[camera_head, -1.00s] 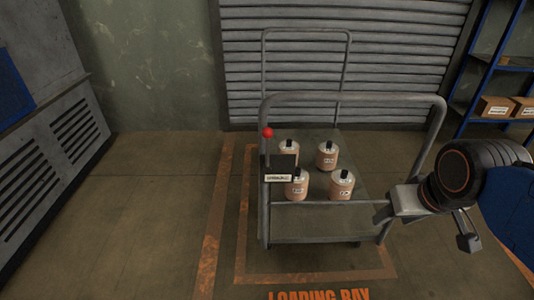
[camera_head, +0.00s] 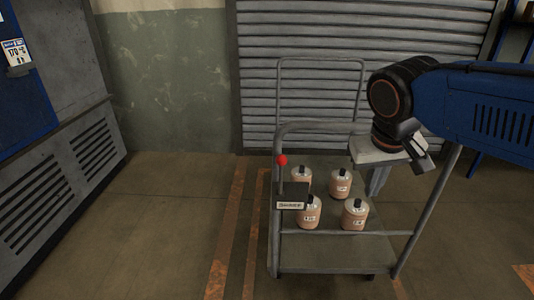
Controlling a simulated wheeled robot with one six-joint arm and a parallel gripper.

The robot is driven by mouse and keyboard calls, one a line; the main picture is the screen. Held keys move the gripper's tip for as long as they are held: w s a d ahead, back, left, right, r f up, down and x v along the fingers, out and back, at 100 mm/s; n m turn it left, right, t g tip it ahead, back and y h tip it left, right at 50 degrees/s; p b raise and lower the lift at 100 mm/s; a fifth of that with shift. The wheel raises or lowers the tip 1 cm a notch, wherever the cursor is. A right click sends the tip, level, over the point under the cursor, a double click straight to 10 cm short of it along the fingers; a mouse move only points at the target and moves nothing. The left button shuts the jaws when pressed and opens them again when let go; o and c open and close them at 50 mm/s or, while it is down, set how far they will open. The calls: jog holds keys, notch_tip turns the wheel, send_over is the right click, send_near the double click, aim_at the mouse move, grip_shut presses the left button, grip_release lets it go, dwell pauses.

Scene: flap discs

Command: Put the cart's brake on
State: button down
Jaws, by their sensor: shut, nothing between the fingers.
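The grey cart (camera_head: 335,268) stands in front of a slatted shutter. On its left handle post is a dark plate (camera_head: 291,190) with a white label, too small to read surely. A lever with a red ball knob (camera_head: 282,160) points upward above the plate. I take it for the brake lever. My gripper (camera_head: 376,190) points downward near the right side of the cart's handle, to the right of the knob and well apart from it. Its fingers are shut and empty. My wrist and arm hide the right upper part of the handle.
Several light-brown containers with dark tops (camera_head: 310,212) stand on the cart deck. A grey vented cabinet (camera_head: 65,170) is at the left. The floor (camera_head: 165,220) between cabinet and cart is clear, with worn orange lines.

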jog(key=w+a+r+h, duration=0.1)
jog(key=w+a+r, duration=0.1)
jog(key=a, duration=0.8)
jog(key=w+a+r+t+h, duration=0.1)
jog(key=a+r, duration=0.3)
jog(key=a, duration=0.7)
jog(key=w+a+r+t+h, duration=0.1)
jog(key=w+a+r, duration=0.2)
jog(key=a, duration=0.7)
jog(key=shift+w+a+r, duration=0.25)
jog(key=shift+w+a, duration=0.05)
jog(key=w+d+f, duration=0.5)
jog(key=d+f, duration=0.2)
jog(key=f, duration=0.2)
jog(key=shift+d, duration=0.25)
jog(key=shift+d, duration=0.15)
